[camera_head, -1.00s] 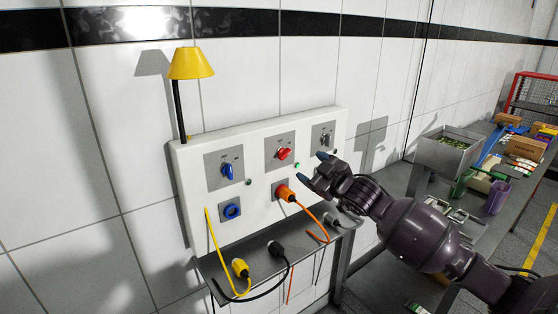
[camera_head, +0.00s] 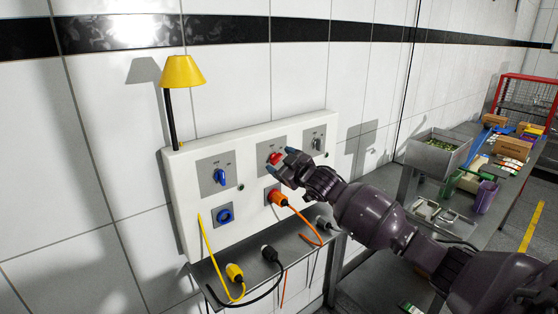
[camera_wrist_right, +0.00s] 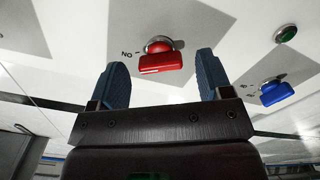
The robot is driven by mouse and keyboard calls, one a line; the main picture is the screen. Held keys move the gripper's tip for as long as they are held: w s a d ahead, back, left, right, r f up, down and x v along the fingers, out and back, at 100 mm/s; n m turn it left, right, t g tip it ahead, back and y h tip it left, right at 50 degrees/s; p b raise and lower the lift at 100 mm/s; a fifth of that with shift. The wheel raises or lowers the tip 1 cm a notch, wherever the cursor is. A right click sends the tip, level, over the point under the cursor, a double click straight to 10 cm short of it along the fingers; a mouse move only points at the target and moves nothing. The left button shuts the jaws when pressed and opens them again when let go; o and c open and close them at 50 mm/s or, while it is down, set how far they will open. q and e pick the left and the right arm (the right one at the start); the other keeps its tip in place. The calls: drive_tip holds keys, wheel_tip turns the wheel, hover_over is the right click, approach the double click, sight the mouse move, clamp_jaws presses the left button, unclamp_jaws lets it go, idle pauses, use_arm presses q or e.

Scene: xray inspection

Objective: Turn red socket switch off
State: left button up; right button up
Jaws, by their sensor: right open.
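The red switch (camera_head: 275,158) is the middle knob in the upper row of the white panel (camera_head: 240,150). My right gripper (camera_head: 282,160) is in front of it and partly hides it in the head view. In the right wrist view the red switch (camera_wrist_right: 160,55) lies just beyond and between the two open blue fingertips (camera_wrist_right: 162,75), with no visible contact. A "NO" label is left of the switch there. An orange plug (camera_head: 277,197) sits in the socket below the red switch. My left gripper is not in view.
A blue switch (camera_head: 221,177) and blue socket (camera_head: 225,215) are left on the panel; a grey switch (camera_head: 317,143) is right. A yellow lamp (camera_head: 183,72) stands at the panel's top left. Yellow (camera_head: 235,272) and black (camera_head: 269,253) plugs lie on the shelf below. A cluttered table stands right.

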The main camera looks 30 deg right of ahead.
drive_tip(key=shift+w, duration=0.65)
drive_tip(key=c, duration=0.9)
drive_tip(key=shift+n, duration=0.3)
drive_tip(key=n+p, duration=0.1)
drive_tip(key=n, duration=0.4)
drive_tip(key=shift+n+p, duration=0.3)
drive_tip(key=n, duration=0.5)
drive_tip(key=shift+n, duration=0.6)
